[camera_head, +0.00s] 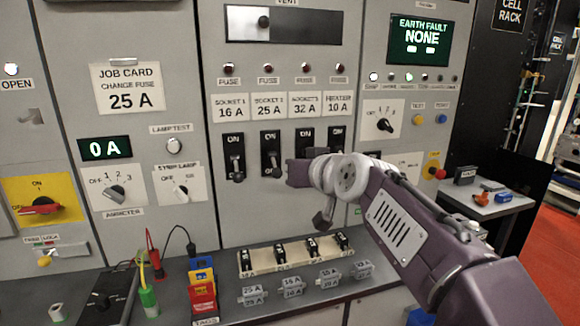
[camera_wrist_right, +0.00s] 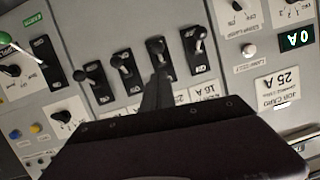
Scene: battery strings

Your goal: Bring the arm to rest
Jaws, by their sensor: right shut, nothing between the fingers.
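My right arm (camera_head: 395,215) reaches in from the right in the head view, in front of the switch panel. Its gripper end (camera_head: 298,173) is just in front of the row of fuse switches, beside the 25 A switch (camera_head: 270,152), and partly covers the 32 A switch. In the right wrist view the dark fingers (camera_wrist_right: 157,92) are shut together and empty. Their tips overlap the lower part of the 25 A switch (camera_wrist_right: 160,57) in the picture; contact cannot be told. All levers there sit at the end away from the labels. My left gripper is not in view.
A bench carries a fuse tray (camera_head: 290,258), loose fuse carriers (camera_head: 292,287), coloured tags (camera_head: 203,295) and a meter (camera_head: 108,295) with leads. The job card (camera_head: 128,88) reads 25 A; the ammeter display (camera_head: 105,148) reads 0 A. A side table (camera_head: 483,206) stands right.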

